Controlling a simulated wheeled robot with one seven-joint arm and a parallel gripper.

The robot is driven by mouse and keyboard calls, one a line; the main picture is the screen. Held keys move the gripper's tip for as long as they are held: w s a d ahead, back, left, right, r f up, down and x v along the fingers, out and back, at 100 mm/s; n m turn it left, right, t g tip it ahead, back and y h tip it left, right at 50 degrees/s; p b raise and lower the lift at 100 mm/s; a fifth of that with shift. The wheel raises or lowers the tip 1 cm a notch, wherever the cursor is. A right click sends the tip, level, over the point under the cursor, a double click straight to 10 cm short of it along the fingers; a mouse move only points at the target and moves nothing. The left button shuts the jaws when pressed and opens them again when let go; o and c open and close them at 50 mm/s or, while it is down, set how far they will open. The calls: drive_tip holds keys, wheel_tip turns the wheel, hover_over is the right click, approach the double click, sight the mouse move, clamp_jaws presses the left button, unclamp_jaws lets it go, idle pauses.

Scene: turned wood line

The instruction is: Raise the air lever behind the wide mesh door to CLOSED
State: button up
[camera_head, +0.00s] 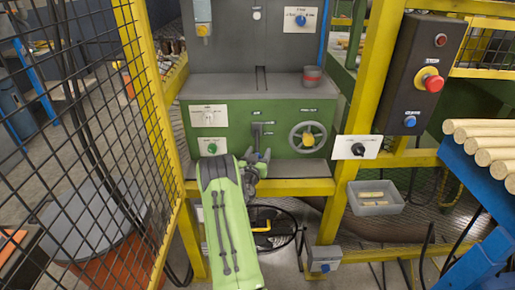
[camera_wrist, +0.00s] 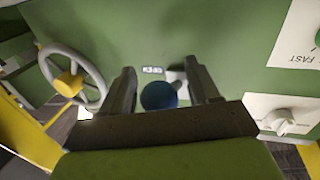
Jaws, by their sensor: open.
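The wide mesh door (camera_head: 85,130) stands swung open at the left in the head view. A dark lever (camera_head: 257,131) with small labels above and beside it is on the green panel (camera_head: 290,110); I take it for the air lever. Its lower part is hidden by my gripper (camera_head: 256,158). In the wrist view, my gripper (camera_wrist: 162,85) is open, with a round blue knob (camera_wrist: 159,96) showing between its fingers, seemingly the lever's end. A small label (camera_wrist: 152,70) shows beyond it, too small to read. I cannot tell whether the fingers touch the knob.
A handwheel (camera_head: 308,137) is right of the lever, and white plates with knobs (camera_head: 209,116) are on its left. Yellow posts (camera_head: 368,110) frame the opening. A grey bin (camera_head: 375,198) and a red stop button (camera_head: 433,83) are further right.

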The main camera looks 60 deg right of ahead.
clamp_jaws()
idle(0.3)
drive_tip(key=shift+r, duration=0.1)
